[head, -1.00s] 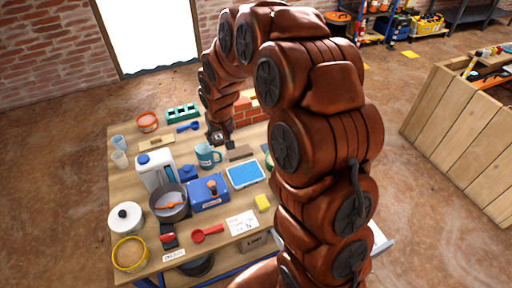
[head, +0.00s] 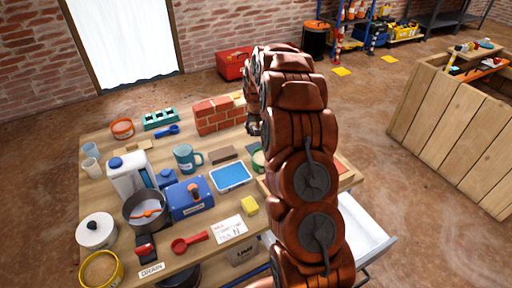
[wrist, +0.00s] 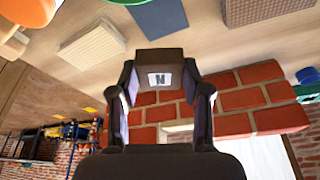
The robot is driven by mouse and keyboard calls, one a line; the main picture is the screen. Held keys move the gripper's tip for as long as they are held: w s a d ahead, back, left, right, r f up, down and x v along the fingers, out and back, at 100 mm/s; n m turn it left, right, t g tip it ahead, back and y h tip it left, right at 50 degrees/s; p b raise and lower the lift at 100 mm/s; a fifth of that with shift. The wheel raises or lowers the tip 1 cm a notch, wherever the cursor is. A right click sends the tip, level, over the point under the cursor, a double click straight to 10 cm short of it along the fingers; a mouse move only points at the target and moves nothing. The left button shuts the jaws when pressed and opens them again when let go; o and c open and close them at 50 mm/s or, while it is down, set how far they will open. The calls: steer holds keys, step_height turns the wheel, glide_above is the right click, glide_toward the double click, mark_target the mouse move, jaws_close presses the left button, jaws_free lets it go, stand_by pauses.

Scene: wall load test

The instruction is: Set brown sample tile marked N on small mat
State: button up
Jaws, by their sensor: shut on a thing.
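My gripper (wrist: 160,100) is shut on the brown tile marked N (wrist: 160,57), seen in the wrist view with its white N label facing the camera. The tile is held between both fingers, with the brick wall behind it. In the head view my gripper (head: 253,127) is at the right end of the brick wall, and the tile cannot be made out there. A flat blue-grey slab (wrist: 160,17) lies on the table in the wrist view. I cannot tell whether it is the small mat.
A low brick wall (head: 218,115) stands at the table's back. An open white drawer (head: 365,232) juts out at right.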

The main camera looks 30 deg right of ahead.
step_height(320, 180, down, 8)
steer(key=shift+f+p, duration=0.1)
steer(key=shift+p, duration=0.2)
steer(key=shift+f, duration=0.15)
steer(key=o, duration=1)
